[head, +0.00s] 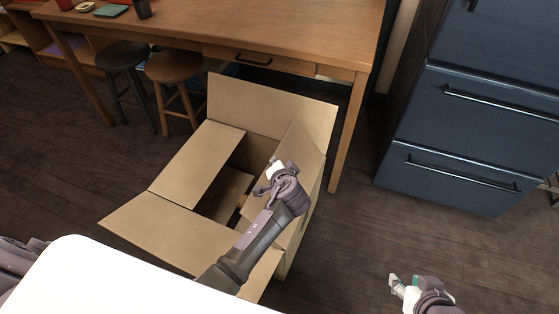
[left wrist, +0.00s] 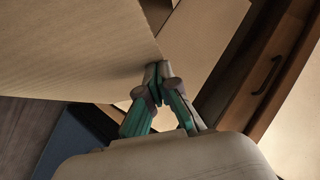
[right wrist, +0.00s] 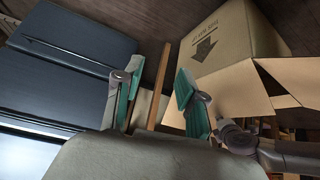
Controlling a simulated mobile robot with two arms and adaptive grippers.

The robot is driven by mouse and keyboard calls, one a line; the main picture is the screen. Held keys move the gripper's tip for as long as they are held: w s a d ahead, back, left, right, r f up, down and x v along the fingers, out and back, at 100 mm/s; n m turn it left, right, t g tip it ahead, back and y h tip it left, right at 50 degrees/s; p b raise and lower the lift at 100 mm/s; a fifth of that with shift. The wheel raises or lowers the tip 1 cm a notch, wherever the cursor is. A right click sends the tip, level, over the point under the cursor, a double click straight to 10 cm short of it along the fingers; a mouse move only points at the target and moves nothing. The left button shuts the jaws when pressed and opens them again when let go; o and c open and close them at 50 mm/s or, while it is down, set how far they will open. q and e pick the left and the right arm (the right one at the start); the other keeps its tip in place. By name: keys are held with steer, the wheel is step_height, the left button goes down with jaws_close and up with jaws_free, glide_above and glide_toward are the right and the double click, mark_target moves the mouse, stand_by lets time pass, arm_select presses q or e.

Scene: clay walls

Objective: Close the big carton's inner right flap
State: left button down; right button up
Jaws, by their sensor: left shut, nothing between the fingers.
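The big carton (head: 170,232) stands open on the floor, its dark inside partly visible. Its right flap (head: 303,150) leans inward over the opening, partly hidden by my left gripper. My left gripper (head: 273,178) is shut and empty, at the flap. In the left wrist view its fingertips (left wrist: 157,72) are close to a cardboard edge; I cannot tell if they touch. The left flap (head: 200,162) slants inward over the opening. The back flap (head: 270,108) stands up and the front flap lies outward. My right gripper (head: 403,284) is open and empty, right of the carton; it also shows in the right wrist view (right wrist: 157,85).
A wooden table (head: 300,40) stands behind the carton, with two stools (head: 174,68) at its left. A blue drawer cabinet (head: 450,125) stands at the right. The floor between carton and cabinet is clear. A white surface (head: 110,275) fills the lower left.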

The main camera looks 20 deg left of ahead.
arm_select(q)
steer(key=shift+a+f+n+h+p, duration=0.15)
steer(key=shift+a+f+h+p, duration=0.1)
steer(key=shift+a+p, duration=0.15)
steer(key=shift+a+f+n+h+p, duration=0.15)
steer(key=shift+a+f+p, duration=0.1)
steer(key=shift+a, duration=0.25)
arm_select(e)
steer(key=s+d+g+p, duration=0.2)
steer(key=s+g, duration=0.1)
steer(key=s, duration=0.3)
arm_select(q)
steer(key=a+f+h+b, duration=0.1)
steer(key=a+f, duration=0.1)
steer(key=f, duration=0.3)
steer(key=a+f+n+g+h+b, duration=0.1)
steer(key=a+f+b, duration=0.1)
steer(key=f, duration=0.4)
steer(key=shift+w+a+f+n+h, duration=0.3)
steer(key=shift+a+h, duration=0.1)
steer(key=shift+a, duration=0.4)
arm_select(e)
steer(key=w, duration=0.1)
steer(key=w+a+t, duration=0.1)
steer(key=w+t, duration=0.1)
steer(key=w, duration=0.1)
steer(key=shift+a+f, duration=0.15)
steer(key=shift+f, duration=0.2)
arm_select(q)
steer(key=shift+s+f, duration=0.1)
